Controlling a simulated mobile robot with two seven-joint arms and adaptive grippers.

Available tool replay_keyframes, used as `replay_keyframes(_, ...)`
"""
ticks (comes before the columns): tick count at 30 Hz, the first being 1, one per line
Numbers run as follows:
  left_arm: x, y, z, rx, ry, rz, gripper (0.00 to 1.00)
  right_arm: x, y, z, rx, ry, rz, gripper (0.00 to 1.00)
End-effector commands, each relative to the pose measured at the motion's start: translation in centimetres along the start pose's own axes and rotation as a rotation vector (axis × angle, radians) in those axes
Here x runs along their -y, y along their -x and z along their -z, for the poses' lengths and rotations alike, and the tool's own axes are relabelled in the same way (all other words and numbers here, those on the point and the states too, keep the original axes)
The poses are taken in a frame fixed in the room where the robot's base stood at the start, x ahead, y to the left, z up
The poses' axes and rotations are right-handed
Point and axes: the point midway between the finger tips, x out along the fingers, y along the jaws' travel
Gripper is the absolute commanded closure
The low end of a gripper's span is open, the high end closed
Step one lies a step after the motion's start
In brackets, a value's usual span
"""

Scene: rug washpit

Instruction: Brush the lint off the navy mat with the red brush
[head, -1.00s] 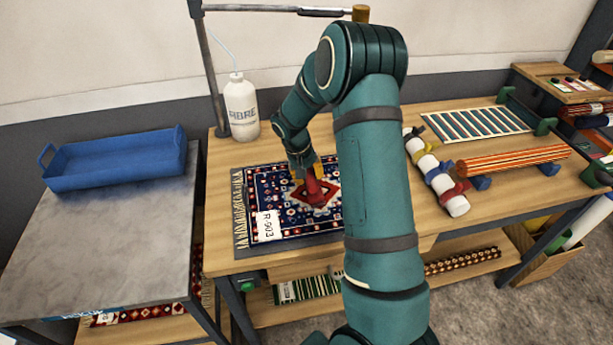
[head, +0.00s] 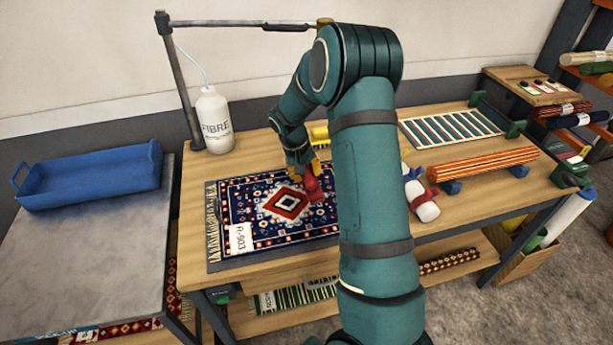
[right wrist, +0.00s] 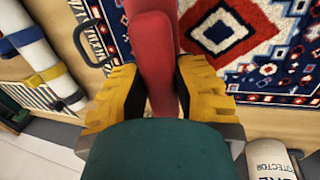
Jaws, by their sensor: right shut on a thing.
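The navy mat (head: 262,222), patterned with a red and white diamond, lies flat on the wooden bench with a pale fringe at its left end and a white R-903 tag. My right gripper (head: 308,170) is shut on the red brush (head: 313,188), over the mat's right part, just right of the diamond. In the right wrist view the yellow fingers clasp the brush's red body (right wrist: 153,60), and the mat (right wrist: 275,60) shows beside it. The bristles are hidden, so contact with the mat cannot be told. Lint cannot be told from the pale pattern specks. My left gripper is out of view.
A white bottle (head: 214,122) stands behind the mat. A blue tray (head: 90,178) sits on the grey table at left. My right arm hides the bench's middle.

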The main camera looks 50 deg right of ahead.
Motion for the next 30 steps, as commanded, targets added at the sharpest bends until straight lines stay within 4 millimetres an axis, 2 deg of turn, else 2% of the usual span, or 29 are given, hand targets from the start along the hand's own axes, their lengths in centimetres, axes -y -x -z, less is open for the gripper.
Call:
replay_keyframes(1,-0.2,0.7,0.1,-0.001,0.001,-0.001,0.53,-0.3,0.9,0.1,-0.002,-0.001,-0.001,1.00)
replay_keyframes(6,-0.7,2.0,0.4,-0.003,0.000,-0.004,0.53,-0.9,2.8,0.2,-0.003,-0.001,0.000,1.00)
replay_keyframes(12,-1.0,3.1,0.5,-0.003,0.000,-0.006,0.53,-1.3,4.2,0.3,-0.002,0.000,0.000,1.00)
replay_keyframes(30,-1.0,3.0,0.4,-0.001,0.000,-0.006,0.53,-1.1,4.2,0.4,-0.004,0.008,0.001,1.00)
